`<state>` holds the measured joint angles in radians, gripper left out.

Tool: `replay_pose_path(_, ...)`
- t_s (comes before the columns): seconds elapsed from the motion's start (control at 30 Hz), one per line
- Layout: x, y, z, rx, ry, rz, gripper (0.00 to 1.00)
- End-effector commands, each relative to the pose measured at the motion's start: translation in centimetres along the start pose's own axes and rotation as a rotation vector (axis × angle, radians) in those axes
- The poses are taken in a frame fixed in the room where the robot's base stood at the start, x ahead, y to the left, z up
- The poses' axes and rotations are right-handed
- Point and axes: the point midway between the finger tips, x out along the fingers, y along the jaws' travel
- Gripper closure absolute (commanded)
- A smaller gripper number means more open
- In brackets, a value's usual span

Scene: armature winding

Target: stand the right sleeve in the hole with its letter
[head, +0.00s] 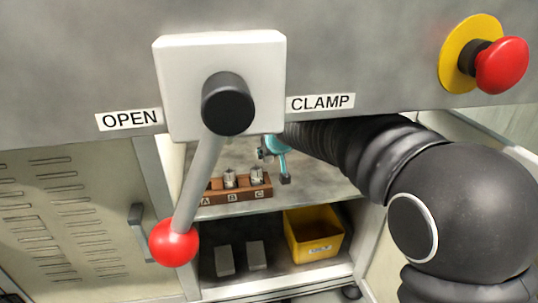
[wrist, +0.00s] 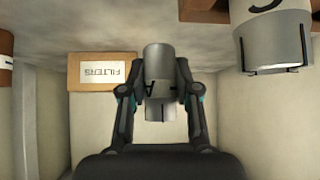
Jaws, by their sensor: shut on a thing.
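My gripper (wrist: 160,98) is shut on a grey metal sleeve (wrist: 158,62) in the wrist view. In the head view my gripper (head: 284,165) is at the right of a brown block (head: 237,196) labelled A, B and C. A sleeve (head: 229,179) stands at B and another (head: 257,175) at C. The lever partly covers the A end, where no sleeve shows. A large sleeve (wrist: 270,40) with a partly cut-off letter is at upper right in the wrist view. The held sleeve is not distinguishable in the head view.
A lever with a red knob (head: 173,243) hangs in front, between OPEN and CLAMP labels. A red stop button (head: 502,65) is at upper right. A yellow bin (head: 315,235) and two grey blocks are below the shelf. A box labelled FILTERS (wrist: 88,58) shows in the wrist view.

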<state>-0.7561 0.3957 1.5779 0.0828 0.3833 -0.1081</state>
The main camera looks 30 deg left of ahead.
Motion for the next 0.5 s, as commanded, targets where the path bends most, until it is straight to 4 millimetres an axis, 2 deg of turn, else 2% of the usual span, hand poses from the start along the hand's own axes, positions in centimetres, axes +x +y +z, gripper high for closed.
replay_pose_path(0.17, 0.8, -0.5, -0.5, 0.0, -0.001, 0.0, 1.0)
replay_pose_path(0.2, 1.6, -0.6, 0.4, -0.002, -0.002, -0.002, 1.0)
replay_pose_path(0.33, 2.9, -1.0, 1.7, -0.006, -0.001, -0.006, 1.0)
replay_pose_path(0.5, 3.2, -1.2, 1.9, -0.007, 0.001, -0.007, 1.0)
